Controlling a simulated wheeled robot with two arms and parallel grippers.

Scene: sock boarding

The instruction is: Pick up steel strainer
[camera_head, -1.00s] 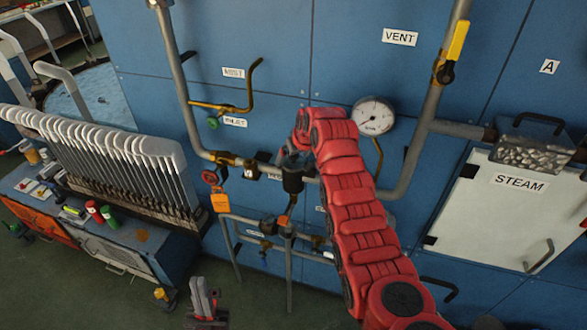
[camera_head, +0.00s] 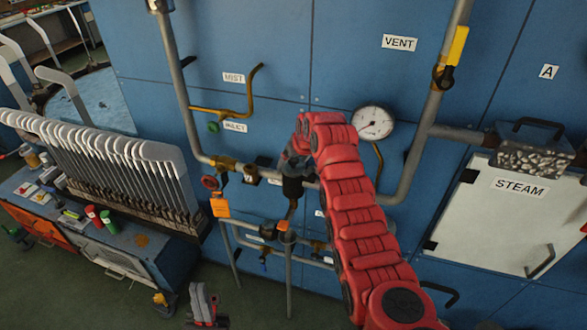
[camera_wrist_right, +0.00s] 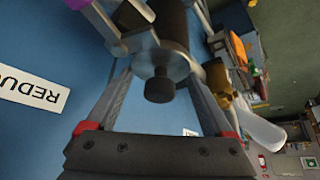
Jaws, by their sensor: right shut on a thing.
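In the right wrist view a short steel-grey piece (camera_wrist_right: 166,60) with a black knob sits below a black cylinder (camera_wrist_right: 174,20). I take this piece for the steel strainer. My right gripper (camera_wrist_right: 161,56) has a finger on each side of it and is shut on it. In the head view my right gripper (camera_head: 296,160) is at the pipework on the blue wall, just above the black cylinder (camera_head: 292,188), partly hidden by my red arm. My left gripper (camera_head: 203,300) is low at the bottom, away from the pipes; its finger gap is unclear.
Pipes (camera_head: 405,175), a gauge (camera_head: 373,122), a yellow valve lever (camera_head: 457,46) and an orange tag (camera_head: 220,205) surround my right arm. A row of grey boards (camera_head: 120,165) stands on a bench at left.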

